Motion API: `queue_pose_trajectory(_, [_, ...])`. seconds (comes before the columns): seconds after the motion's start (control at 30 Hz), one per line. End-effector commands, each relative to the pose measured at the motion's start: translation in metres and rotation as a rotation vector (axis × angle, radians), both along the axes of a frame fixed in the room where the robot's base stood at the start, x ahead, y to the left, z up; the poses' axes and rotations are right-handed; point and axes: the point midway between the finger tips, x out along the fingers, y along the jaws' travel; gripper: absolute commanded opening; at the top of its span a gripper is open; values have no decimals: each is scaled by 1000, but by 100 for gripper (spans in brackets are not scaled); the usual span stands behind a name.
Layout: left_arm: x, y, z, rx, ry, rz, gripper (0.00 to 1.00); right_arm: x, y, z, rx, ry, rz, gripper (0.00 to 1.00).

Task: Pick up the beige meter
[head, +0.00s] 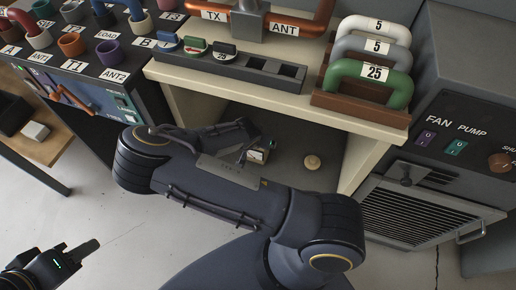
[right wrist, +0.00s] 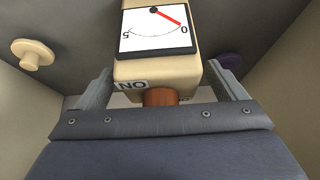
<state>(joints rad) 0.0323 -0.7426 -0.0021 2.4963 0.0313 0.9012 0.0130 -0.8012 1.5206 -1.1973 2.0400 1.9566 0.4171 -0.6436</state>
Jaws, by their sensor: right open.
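The beige meter (right wrist: 158,72) has a white dial with a red needle near 0 and a label reading "NO" as seen here. In the right wrist view my right gripper (right wrist: 158,67) is open, with one finger on each side of the meter. I cannot tell whether either finger touches it. A brown-orange cylinder (right wrist: 160,97) shows at the meter's near end. In the head view a small part of the meter (head: 255,155) shows under the shelf, largely hidden by my right arm. My left gripper (head: 92,247) is at the lower left, away from the meter.
A round beige knob (head: 312,162) lies beside the meter, inside the cream shelf unit (head: 290,103). A purple object (right wrist: 230,62) is partly hidden behind the right finger. Coloured handles (head: 372,92) stand on top. A fan and pump panel (head: 460,140) is at right.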

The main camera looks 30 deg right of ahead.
Motion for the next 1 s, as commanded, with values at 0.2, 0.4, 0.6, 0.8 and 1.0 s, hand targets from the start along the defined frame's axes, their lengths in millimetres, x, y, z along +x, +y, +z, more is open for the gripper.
queue_pose_trajectory(0.2, [0, 0, 0, 0, 0, 0, 36, 0, 0, 0, 0, 0, -1, 87])
queue_pose_trajectory(0.4, [0, 0, 0, 0, 0, 0, 36, 0, 0, 0, 0, 0, 0, 61])
queue_pose_trajectory(0.6, [0, 0, 0, 0, 0, 0, 36, 0, 0, 0, 0, 0, 0, 35])
queue_pose_trajectory(0.8, [0, 0, 0, 0, 0, 0, 36, 0, 0, 1, 0, -1, -1, 31])
queue_pose_trajectory(1.0, [0, 0, 3, 0, 0, 0, 36, 0, 0, 7, 0, -1, -1, 31])
